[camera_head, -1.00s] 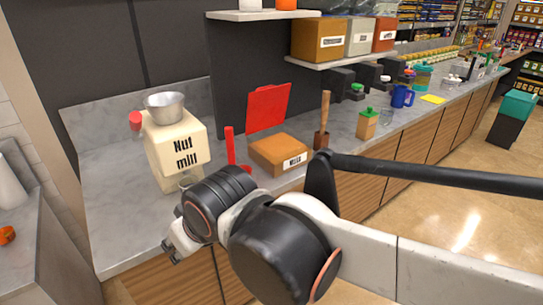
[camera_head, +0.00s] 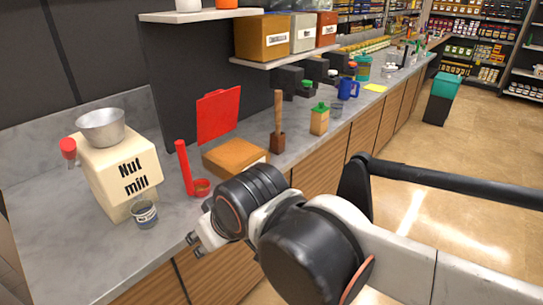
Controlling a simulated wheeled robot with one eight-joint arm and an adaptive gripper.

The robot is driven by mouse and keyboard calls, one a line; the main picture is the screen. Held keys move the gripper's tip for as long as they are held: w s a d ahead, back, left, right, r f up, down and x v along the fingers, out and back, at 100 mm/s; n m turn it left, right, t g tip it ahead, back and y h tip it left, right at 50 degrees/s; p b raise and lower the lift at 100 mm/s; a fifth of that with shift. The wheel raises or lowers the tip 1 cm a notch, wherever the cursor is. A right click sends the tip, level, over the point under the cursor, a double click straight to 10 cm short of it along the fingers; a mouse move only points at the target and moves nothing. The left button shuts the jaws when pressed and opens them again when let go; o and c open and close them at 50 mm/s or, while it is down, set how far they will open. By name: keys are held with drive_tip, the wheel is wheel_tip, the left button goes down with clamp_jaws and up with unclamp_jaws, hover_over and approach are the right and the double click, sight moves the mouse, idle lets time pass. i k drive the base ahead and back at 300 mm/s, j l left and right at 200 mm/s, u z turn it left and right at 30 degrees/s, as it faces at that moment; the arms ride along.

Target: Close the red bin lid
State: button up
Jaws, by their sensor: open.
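The red lid (camera_head: 218,114) stands raised, nearly upright, at the back edge of an orange-brown box (camera_head: 236,156) on the counter. The box's front and right side are partly hidden by my arm. My gripper (camera_head: 197,246) is open and empty, in front of the counter's front edge. In the picture it is below and left of the box, apart from the lid.
A cream nut mill (camera_head: 122,170) with a metal bowl stands left, a small jar (camera_head: 145,213) before it. A red upright handle with a small cup (camera_head: 186,170) stands left of the box. A wooden-handled tool (camera_head: 277,125) stands right. A shelf (camera_head: 290,52) hangs above.

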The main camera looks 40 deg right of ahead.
sight(217, 113)
drive_tip(key=l+z, duration=0.1)
drive_tip(key=z, duration=0.7)
